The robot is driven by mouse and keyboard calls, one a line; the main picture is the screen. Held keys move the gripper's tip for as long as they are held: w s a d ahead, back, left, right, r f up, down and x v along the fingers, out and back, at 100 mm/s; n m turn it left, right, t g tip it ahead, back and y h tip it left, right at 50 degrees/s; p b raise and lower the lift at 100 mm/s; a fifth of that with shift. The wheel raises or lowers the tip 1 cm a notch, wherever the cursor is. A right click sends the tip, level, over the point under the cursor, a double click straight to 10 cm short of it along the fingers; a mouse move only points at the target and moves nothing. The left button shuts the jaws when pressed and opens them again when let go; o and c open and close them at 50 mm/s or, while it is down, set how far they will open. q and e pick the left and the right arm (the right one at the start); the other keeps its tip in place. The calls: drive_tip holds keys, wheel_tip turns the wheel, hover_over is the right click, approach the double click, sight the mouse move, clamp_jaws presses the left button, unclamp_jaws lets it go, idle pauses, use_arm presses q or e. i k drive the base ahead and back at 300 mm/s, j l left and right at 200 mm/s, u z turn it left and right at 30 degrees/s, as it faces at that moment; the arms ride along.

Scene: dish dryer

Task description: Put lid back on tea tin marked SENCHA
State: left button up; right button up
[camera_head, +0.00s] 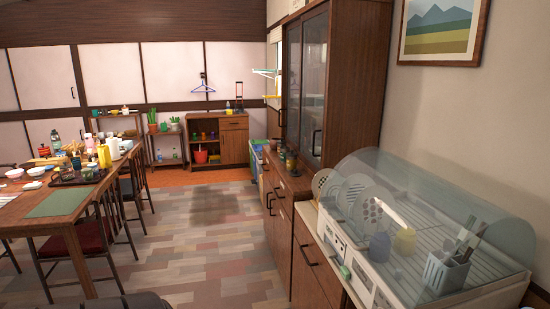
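I cannot make out a tea tin marked SENCHA or its lid from here; no label is readable. Small jars or tins (290,163) stand on the ledge of the tall brown cabinet (350,75). Several small containers also stand on the dining table (25,212) at the left, around a dark tray (62,181), too small to identify. Neither of my grippers is in view.
A dish dryer (400,285) with a clear cover, plates, cups and a utensil holder (443,272) stands at the right. Chairs (88,236) flank the table. A low cabinet (234,144) and shelf stand at the back. The middle floor (195,248) is clear.

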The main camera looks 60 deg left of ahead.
sight(283, 150)
drive_tip(key=u, duration=1.35)
drive_tip(key=i+u, duration=0.45)
drive_tip(key=i, duration=0.85)
